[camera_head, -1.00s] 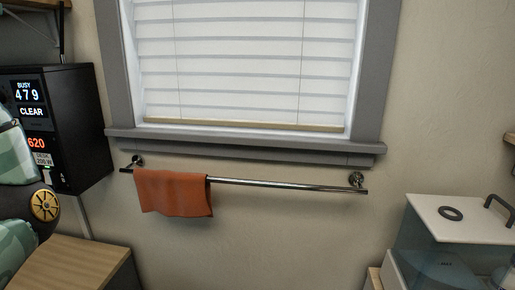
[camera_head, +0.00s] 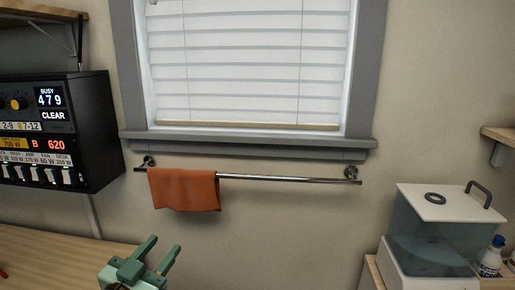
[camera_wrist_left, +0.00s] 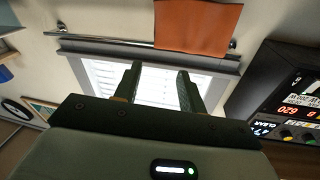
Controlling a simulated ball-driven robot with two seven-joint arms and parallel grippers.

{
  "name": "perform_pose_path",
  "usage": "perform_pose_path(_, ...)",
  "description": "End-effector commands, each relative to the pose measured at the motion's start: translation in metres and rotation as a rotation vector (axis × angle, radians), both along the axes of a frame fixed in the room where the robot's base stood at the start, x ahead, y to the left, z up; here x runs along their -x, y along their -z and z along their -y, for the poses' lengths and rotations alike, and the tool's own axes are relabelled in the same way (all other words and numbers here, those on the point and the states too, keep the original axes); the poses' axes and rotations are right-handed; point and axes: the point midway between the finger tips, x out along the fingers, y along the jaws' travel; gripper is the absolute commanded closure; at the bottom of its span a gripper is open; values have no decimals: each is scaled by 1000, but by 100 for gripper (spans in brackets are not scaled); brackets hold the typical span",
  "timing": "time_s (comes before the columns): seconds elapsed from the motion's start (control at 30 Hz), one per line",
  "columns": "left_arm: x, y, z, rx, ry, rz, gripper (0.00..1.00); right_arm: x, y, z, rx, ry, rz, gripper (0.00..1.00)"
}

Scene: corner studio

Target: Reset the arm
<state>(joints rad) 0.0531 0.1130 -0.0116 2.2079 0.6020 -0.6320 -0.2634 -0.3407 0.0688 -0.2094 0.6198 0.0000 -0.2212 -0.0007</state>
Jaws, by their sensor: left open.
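My left gripper (camera_head: 164,246) is low in the head view, left of the middle, over the edge of the wooden counter. Its two green fingers are apart with nothing between them. In the left wrist view, which shows the room upside down, the gripper (camera_wrist_left: 158,72) points towards the window with its fingers apart and empty. My right gripper is in neither view.
An orange towel (camera_head: 184,190) hangs on a metal rail (camera_head: 290,180) below the window (camera_head: 245,65). A black control box (camera_head: 95,135) is on the left wall above the wooden counter (camera_head: 60,250). A clear white-lided case (camera_head: 430,245) stands at right.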

Motion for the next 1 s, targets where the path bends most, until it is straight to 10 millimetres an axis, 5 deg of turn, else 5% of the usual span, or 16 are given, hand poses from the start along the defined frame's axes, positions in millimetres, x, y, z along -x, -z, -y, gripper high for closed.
perform_pose_path(0.03, 19, 42, 2, -98, -13, -126, 59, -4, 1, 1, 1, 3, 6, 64)
perform_pose_path(0.1, 49, 92, -3, -241, -43, -300, 59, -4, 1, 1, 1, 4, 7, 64)
perform_pose_path(0.2, 93, 143, -17, -404, -89, -501, 59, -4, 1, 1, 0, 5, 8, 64)
perform_pose_path(0.4, 173, 195, -50, -652, -179, -800, 59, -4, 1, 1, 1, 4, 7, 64)
perform_pose_path(0.6, 247, 212, -85, -854, -273, -1035, 59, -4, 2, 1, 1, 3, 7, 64)
perform_pose_path(0.77, 247, 275, -74, -826, -213, -1096, 59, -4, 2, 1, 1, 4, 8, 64)
perform_pose_path(1.0, 268, 389, -51, -726, -104, -1197, 59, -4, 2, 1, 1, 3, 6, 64)
